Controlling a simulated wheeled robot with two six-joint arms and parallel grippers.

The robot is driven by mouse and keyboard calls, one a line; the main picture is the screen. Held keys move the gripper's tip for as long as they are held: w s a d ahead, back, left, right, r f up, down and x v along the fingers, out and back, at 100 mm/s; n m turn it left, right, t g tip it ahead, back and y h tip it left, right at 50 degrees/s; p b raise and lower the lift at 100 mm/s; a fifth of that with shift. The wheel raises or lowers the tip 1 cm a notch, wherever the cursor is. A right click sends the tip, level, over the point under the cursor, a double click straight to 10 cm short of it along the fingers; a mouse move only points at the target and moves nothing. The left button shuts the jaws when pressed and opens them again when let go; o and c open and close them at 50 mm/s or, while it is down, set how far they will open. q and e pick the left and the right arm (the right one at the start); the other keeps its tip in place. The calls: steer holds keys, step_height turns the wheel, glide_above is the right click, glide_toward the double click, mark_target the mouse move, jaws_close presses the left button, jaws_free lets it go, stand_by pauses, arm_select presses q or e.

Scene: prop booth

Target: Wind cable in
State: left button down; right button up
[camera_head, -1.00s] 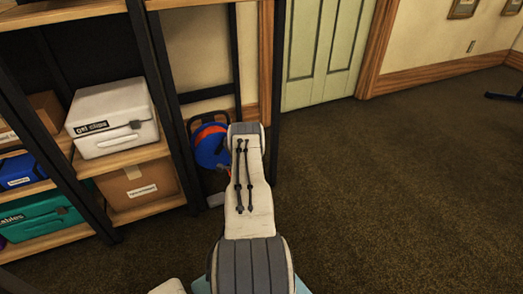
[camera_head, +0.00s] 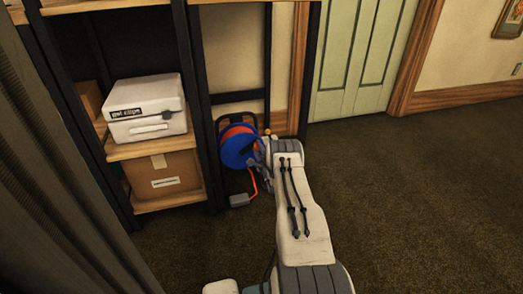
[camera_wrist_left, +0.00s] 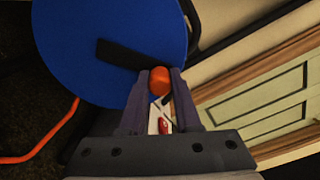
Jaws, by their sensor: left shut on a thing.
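The cable reel (camera_head: 234,155) stands on the floor at the shelf's right end. It has a blue disc, orange cable and a dark frame. In the left wrist view the blue disc (camera_wrist_left: 100,35) fills the upper left, with a black crank arm (camera_wrist_left: 122,55) across it ending at an orange-red knob (camera_wrist_left: 160,82). My left gripper (camera_wrist_left: 160,76) is shut on this knob. In the head view my left gripper (camera_head: 262,149) is at the reel's right side, partly hidden by my arm. Orange cable (camera_head: 254,181) hangs down toward a grey block (camera_head: 239,200) on the floor. My right gripper is out of view.
A dark-framed shelf (camera_head: 200,100) stands left of the reel, holding a white case (camera_head: 146,108) and a cardboard box (camera_head: 163,175). A grey curtain (camera_head: 50,170) is at the left edge. A green door (camera_head: 355,60) is behind. The carpet (camera_head: 420,190) at right is clear.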

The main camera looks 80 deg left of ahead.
arm_select(q)
steer(key=shift+s, duration=0.2)
steer(key=c, duration=0.6)
jaws_free()
steer(key=shift+a, duration=0.1)
steer(key=shift+w, duration=0.1)
steer(key=shift+w, duration=0.1)
steer(key=shift+d+p, duration=0.4)
steer(key=d+p, duration=0.5)
steer(key=d, duration=0.5)
steer(key=shift+p, duration=0.3)
